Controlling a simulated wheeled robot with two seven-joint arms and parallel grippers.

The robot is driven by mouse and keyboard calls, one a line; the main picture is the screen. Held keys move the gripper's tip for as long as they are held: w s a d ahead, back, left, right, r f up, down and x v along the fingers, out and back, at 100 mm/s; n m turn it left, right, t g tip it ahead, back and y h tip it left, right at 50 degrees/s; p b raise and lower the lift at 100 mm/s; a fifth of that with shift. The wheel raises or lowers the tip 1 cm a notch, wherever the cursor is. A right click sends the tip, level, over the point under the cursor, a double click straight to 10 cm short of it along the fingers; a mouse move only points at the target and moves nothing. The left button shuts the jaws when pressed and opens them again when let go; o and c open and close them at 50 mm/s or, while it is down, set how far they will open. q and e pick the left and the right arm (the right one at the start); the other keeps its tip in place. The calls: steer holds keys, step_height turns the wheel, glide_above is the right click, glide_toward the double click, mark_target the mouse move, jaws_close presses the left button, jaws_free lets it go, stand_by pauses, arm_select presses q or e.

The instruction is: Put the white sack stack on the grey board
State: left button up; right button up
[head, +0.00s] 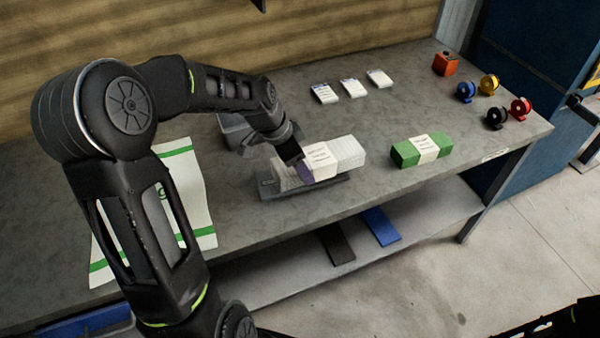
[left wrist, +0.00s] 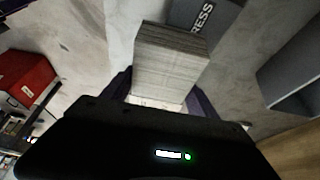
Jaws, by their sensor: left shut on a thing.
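The white sack stack (head: 347,153) is a long pale block with a paper band, in the middle of the bench. My left gripper (head: 304,172) is shut on it around the band, from above. The grey board (head: 330,187) lies beneath and in front of the stack; whether the stack touches it I cannot tell. In the left wrist view the stack (left wrist: 172,58) sits between the purple-edged fingers (left wrist: 160,98), and the board (left wrist: 205,14) with white lettering shows beyond it, partly hidden.
A green banded stack (head: 407,153) lies to the right. A grey bin (head: 232,128) stands behind my left forearm. Small white packs (head: 352,88) lie at the back, and coloured reels (head: 489,85) at the right end. A white green-striped sheet (head: 196,205) lies left.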

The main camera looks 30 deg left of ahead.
arm_select(q)
steer(key=shift+f, duration=1.85)
steer(key=o, duration=1.9)
steer(key=shift+f, duration=0.1)
steer(key=shift+c, duration=0.2)
steer(key=v, duration=1.2)
